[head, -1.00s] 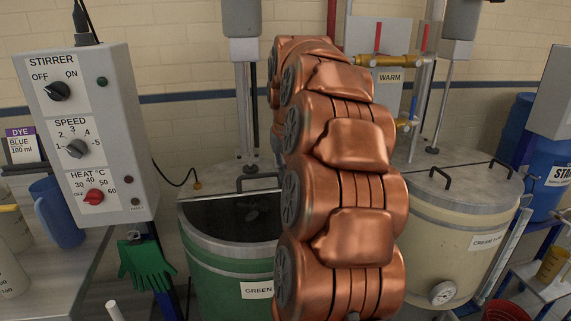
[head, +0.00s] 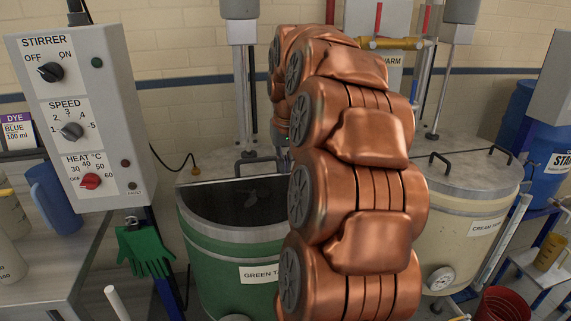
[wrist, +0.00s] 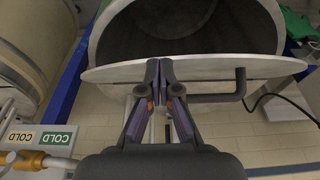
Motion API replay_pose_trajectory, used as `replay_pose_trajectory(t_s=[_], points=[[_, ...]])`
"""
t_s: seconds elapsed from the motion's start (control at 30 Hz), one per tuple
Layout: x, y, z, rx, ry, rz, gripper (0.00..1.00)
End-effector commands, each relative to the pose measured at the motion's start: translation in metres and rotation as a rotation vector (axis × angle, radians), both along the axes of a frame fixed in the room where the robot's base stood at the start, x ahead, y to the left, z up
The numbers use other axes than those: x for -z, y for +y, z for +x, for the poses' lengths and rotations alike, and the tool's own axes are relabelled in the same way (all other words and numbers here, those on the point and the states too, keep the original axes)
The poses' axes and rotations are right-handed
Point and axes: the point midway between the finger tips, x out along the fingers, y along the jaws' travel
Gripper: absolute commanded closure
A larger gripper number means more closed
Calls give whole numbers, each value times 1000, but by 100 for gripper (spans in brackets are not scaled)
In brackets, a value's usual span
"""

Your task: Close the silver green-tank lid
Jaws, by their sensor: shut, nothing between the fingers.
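The green tank (head: 215,268) stands left of my arm in the head view, its dark mouth open at the top. Its silver lid (wrist: 205,68) lies back from the mouth, showing in the wrist view as a pale band along the mouth's rim. A dark bar handle (wrist: 225,97) sticks out from the lid. The handle also shows behind the mouth in the head view (head: 258,161). My gripper (wrist: 160,66) is shut and empty, its tips over the lid's band, left of the handle. Whether they touch the lid cannot be told. My arm hides the tank's right side.
The stirrer control box (head: 85,125) stands at the left, with a green glove (head: 145,250) hanging below it. The cream tank (head: 455,235) is closed, right of my arm. Pipes with yellow fittings (head: 395,43) run behind. A black cable (wrist: 285,100) lies near the handle.

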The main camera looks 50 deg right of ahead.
Motion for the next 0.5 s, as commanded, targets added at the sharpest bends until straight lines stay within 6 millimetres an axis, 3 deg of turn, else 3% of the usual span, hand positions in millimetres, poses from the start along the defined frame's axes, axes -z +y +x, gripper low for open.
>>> replay_pose_trajectory(t_s=[0.5], points=[[57,19,-24,-1,-172,-130,100]])
